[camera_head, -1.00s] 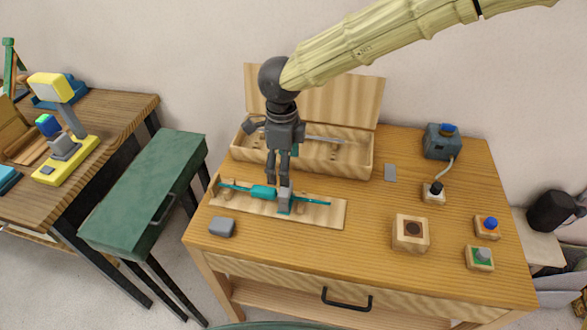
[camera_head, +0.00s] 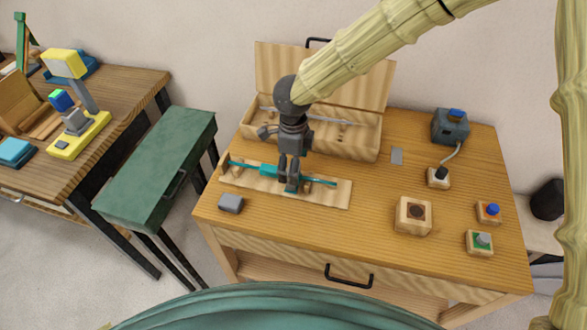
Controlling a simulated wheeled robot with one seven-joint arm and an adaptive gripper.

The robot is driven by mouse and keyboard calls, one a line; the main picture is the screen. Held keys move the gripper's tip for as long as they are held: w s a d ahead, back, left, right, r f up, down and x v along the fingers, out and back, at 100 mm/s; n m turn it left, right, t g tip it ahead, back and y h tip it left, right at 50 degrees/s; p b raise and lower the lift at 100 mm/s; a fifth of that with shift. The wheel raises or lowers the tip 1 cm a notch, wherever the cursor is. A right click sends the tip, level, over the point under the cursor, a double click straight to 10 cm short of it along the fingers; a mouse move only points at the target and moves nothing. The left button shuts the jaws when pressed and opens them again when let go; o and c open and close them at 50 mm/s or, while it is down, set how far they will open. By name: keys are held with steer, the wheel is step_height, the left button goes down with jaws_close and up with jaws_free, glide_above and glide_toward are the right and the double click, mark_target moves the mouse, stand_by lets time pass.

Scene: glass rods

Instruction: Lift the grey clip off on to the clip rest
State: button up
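A teal rod (camera_head: 319,181) lies across a pale wooden holder board (camera_head: 325,197) near the table's left side. A teal block (camera_head: 268,170) sits on the rod left of the grey clip (camera_head: 293,187), which stands around its middle. My gripper (camera_head: 287,178) points down with its fingers at the clip. The fingers overlap the clip in view, so I cannot tell whether they touch or grip it. A grey block (camera_head: 231,203) lies on the table left of the board, and a thin grey plate (camera_head: 397,156) lies farther right. I cannot tell which is the clip rest.
An open wooden case (camera_head: 365,145) with a rod inside stands behind the board. At right are a wooden block with a dark hole (camera_head: 413,216), a grey device with a blue top (camera_head: 451,126) and button boxes (camera_head: 488,213). The table front between is clear.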

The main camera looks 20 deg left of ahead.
steer(key=shift+w+f, duration=0.2)
steer(key=shift+f, duration=1.1)
steer(key=shift+s+r, duration=0.2)
steer(key=shift+s, duration=0.05)
steer(key=shift+w+f, duration=0.1)
steer(key=shift+w, duration=0.05)
steer(key=c, duration=1)
steer(key=shift+c, duration=0.4)
